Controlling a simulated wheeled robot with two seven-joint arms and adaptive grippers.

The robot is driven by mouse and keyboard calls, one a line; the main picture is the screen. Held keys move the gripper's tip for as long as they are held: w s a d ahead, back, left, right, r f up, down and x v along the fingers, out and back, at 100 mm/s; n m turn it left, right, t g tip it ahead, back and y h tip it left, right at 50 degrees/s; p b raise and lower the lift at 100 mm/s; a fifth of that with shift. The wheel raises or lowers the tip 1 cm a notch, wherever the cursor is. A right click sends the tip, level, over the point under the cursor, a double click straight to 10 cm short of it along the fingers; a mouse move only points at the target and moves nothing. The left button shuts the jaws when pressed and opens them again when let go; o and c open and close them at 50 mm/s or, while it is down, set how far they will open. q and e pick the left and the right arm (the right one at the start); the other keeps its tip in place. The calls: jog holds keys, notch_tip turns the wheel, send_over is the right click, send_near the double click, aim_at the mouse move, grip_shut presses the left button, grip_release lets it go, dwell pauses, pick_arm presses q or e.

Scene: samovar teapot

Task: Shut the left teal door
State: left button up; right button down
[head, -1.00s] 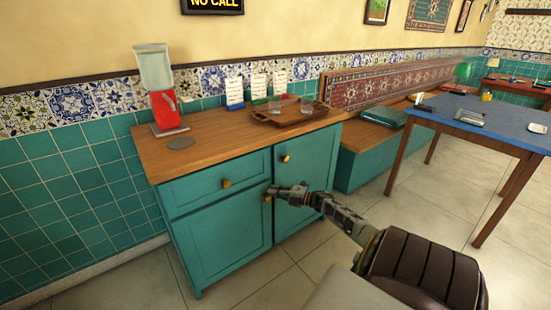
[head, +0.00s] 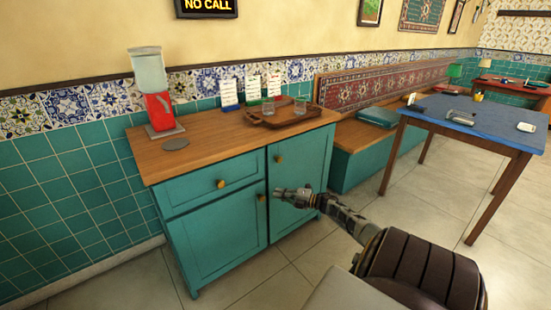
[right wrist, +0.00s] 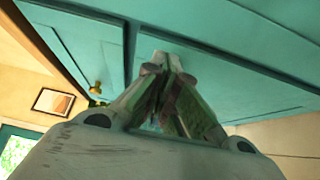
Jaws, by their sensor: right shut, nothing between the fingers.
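The left teal door (head: 217,241) is the lower left front of the teal cabinet, under a drawer (head: 200,185). It looks flush with the cabinet front; I cannot see an open gap. Its brass knob (head: 262,198) is at its upper right corner. My right gripper (head: 277,192) is shut and empty, just right of that knob in the picture and in front of the right door (head: 300,180). In the right wrist view its closed fingertips (right wrist: 166,68) are close to a teal panel; contact cannot be told. My left gripper is not in view.
The wooden countertop (head: 215,148) holds a red dispenser (head: 160,108), a grey disc (head: 176,144) and a tray (head: 256,119) with glasses. A bench (head: 350,160) and a blue table (head: 480,118) stand to the right. The tiled floor before the cabinet is clear.

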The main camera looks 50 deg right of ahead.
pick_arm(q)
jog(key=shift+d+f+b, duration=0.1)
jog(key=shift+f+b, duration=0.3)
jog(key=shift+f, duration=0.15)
pick_arm(e)
jog(key=s+d, duration=0.3)
jog(key=d, duration=0.3)
